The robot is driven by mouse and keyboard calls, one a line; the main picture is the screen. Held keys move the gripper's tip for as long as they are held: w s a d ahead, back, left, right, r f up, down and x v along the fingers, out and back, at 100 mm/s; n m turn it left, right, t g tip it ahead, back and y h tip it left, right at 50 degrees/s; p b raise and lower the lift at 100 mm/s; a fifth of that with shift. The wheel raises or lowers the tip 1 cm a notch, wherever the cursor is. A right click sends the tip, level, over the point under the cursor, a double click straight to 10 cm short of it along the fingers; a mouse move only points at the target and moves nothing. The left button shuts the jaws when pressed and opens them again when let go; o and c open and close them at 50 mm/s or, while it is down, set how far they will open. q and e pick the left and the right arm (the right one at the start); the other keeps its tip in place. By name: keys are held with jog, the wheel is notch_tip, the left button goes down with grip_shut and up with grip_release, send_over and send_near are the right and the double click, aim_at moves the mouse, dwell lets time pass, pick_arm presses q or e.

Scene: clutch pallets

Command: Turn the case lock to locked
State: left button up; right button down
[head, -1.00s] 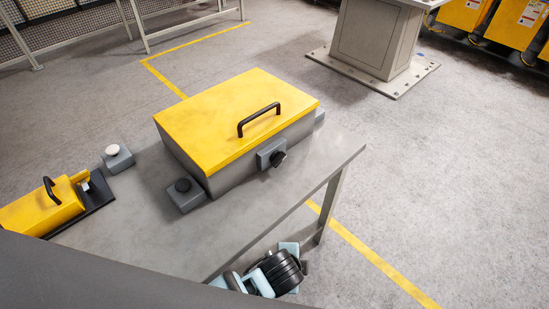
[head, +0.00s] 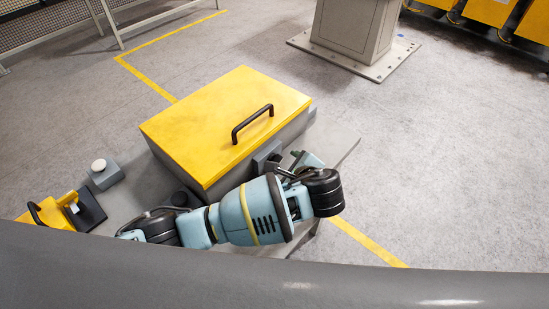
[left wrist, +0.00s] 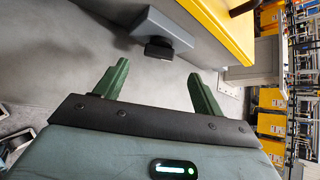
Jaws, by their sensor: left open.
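The case (head: 225,125) has a yellow lid with a black handle and a grey body, and sits shut on the grey table. Its lock, a black knob on a grey plate (head: 265,155), is on the case's front side. In the head view my left arm partly covers it. In the left wrist view the lock's black knob (left wrist: 158,48) stands out from the plate, just beyond the fingertips. My left gripper (left wrist: 159,70) is open, with its two green fingers apart and nothing between them. In the head view the left gripper (head: 290,162) is close to the lock. My right gripper is not in view.
A grey box with a white button (head: 99,166) and a yellow block with a black handle (head: 47,211) stand at the table's left. A dark knob (head: 180,199) beside the case is partly behind my arm. The table's right end (head: 338,148) is clear.

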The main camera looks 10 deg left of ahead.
pick_arm(q)
jog(key=shift+x, duration=3.75)
jog(key=c, duration=1)
jog(key=shift+f, duration=0.1)
jog(key=shift+s+a+f+n+t+h, duration=0.15)
jog(key=shift+n+t+h, duration=0.45)
jog(key=shift+t, duration=0.4)
jog(key=shift+s+f+n+t+h, duration=0.1)
jog(key=shift+n+t+h, duration=0.05)
jog(key=shift+n+t, duration=0.45)
jog(key=shift+f+n+t+h, duration=0.15)
jog(key=shift+n+t, duration=0.25)
jog(key=shift+t, duration=0.3)
jog(key=shift+r, duration=0.1)
jog(key=o, duration=1)
